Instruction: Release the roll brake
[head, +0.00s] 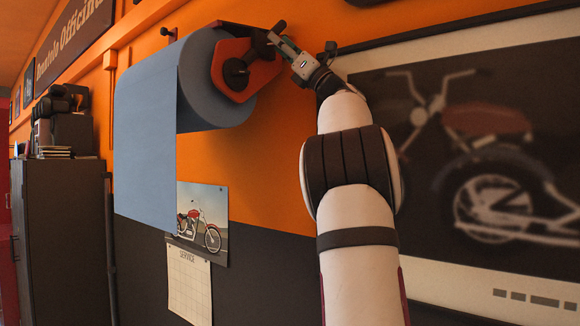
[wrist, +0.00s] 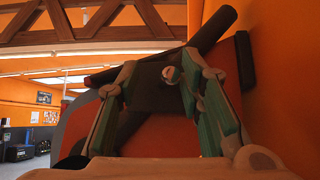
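A large blue paper roll (head: 150,120) hangs on the orange wall in a red end bracket (head: 232,62), with a dark round hub (head: 236,73) at its centre. A dark brake lever (head: 262,44) sits at the bracket's upper right. My gripper (head: 276,38) is at this lever. In the wrist view, the two green-grey fingers of my gripper (wrist: 160,66) stand apart, with a dark plate of the lever (wrist: 155,96) and a small silver bolt head between or just beyond them. A dark bar (wrist: 213,28) slants up right. Contact is unclear.
The orange wall (wrist: 265,70) is close on the right in the wrist view. A framed motorcycle picture (head: 480,150) is behind my arm. A calendar (head: 190,285) hangs below the roll, and a dark cabinet (head: 60,230) stands left.

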